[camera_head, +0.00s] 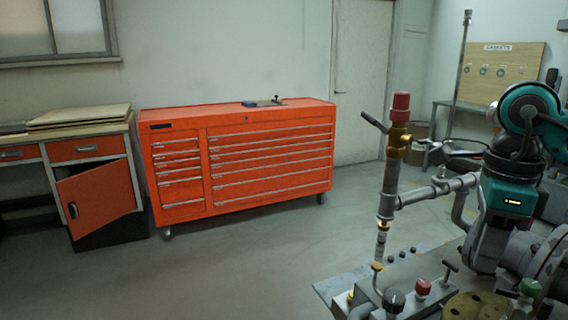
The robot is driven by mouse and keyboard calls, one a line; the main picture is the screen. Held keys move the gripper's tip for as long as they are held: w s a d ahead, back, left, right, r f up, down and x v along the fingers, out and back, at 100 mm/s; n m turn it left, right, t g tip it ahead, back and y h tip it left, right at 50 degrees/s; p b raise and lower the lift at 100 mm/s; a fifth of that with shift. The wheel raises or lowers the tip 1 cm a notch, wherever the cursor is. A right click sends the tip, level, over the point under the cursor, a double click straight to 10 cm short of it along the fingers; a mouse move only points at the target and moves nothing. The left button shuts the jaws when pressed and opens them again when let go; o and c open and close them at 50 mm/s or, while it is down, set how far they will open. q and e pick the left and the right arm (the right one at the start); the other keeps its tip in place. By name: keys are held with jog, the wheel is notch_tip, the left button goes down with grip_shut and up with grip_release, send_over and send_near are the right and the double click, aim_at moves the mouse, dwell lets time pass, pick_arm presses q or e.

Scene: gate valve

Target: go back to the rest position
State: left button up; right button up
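My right arm comes in from the right edge, with teal and grey links. My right gripper (428,149) appears as a dark shape pointing left, just right of the brass fitting on the upright pipe. Its fingers are small and overlap the fitting, so I cannot tell whether they are open or touch it. The upright pipe (387,200) carries a brass fitting (398,142) with a red cap (400,101) and a dark lever (374,122). Large grey flanged pipework (545,262) lies at the lower right, partly cut off. My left gripper is not in view.
A bench (345,283) with red, black and green knobs stands at the lower right. An orange drawer cabinet (270,165) stands at the back wall. A workbench (90,125) with an open orange door (97,199) is at left. The floor in the middle is clear.

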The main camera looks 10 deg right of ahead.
jog(key=w+a+f+m+t+y, duration=0.15)
jog(key=a+m+y, duration=0.45)
jog(key=a+y, duration=0.7)
jog(key=a+f+m+t+y, duration=0.25)
jog(key=a+m+y, duration=0.4)
jog(key=a, duration=0.95)
jog(key=w+d+f+m+t+h, duration=0.2)
jog(key=d+f+m+t+h, duration=0.4)
jog(key=m, duration=0.5)
jog(key=w+d+f+m+t+h, duration=0.1)
jog(key=f+m+t+h, duration=0.4)
jog(key=f+m+t, duration=0.45)
jog(key=s+d+f+m+g+h, duration=0.2)
jog(key=s+f+m+g+h, duration=0.1)
jog(key=f, duration=0.6)
jog(key=s+d+f+m+g+h, duration=0.3)
jog(key=s+f+m+g, duration=0.2)
jog(key=s+f+m, duration=0.3)
jog(key=shift+s+d+f+g, duration=0.15)
jog(key=shift+s+f+g, duration=0.25)
jog(key=shift+s, duration=0.2)
